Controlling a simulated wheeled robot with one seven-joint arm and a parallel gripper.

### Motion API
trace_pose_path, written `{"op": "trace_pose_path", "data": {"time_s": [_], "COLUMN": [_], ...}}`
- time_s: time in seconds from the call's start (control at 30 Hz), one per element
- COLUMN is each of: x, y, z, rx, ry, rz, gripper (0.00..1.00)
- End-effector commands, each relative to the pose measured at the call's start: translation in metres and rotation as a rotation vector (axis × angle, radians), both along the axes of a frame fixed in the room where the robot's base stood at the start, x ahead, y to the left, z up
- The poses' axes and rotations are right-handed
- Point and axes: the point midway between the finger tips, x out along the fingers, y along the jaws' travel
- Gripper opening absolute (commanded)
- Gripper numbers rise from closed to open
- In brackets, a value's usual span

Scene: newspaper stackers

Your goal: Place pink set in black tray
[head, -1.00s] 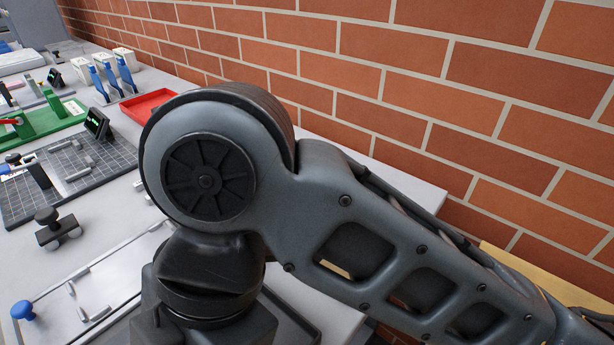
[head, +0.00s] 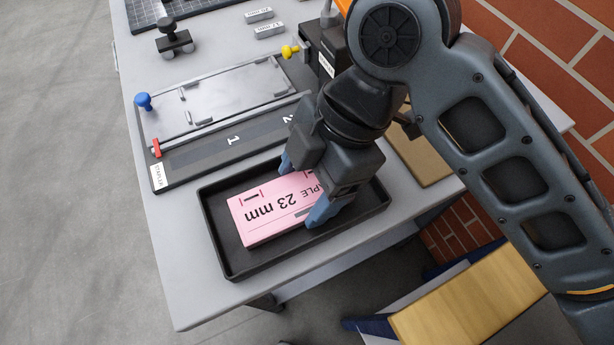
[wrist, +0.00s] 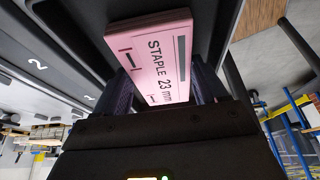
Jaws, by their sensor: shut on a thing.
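The pink set (head: 272,207) is a flat block with a printed top reading "STAPLE 23 mm". It lies inside the outline of the black tray (head: 213,238), a shallow rectangular box near the table's front edge. I cannot tell whether its underside touches the tray floor. My gripper (head: 301,190) reaches down over the tray, its blue-grey fingers on either side of the set's right part, shut on it. Part of the print is hidden by the gripper. In the wrist view the pink set (wrist: 150,55) sticks out from between the fingers.
Behind the tray is a dark strip marked 1 and 2 (head: 205,152) and a metal plate fixture (head: 222,95) with a blue knob. A dark device with a yellow knob (head: 290,51) stands beyond. A wooden board (head: 418,155) lies right of the tray. Bare table lies left of the tray.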

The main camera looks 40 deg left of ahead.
Motion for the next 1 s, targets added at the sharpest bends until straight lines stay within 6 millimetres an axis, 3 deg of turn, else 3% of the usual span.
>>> {"op": "trace_pose_path", "data": {"time_s": [0.1,0.13,0.37,0.73,1.0], "x": [0.0,0.0,0.0,0.001,0.018], "y": [0.0,0.0,0.0,0.0,-0.007], "z": [-0.004,-0.003,-0.003,0.004,0.048], "rx": [0.0,0.0,0.0,0.0,0.001], "ry": [0.0,0.0,0.0,0.0,-0.003], "rz": [0.0,0.0,0.0,0.001,0.0], "gripper": [0.33,0.74,0.96,0.97,0.97]}}
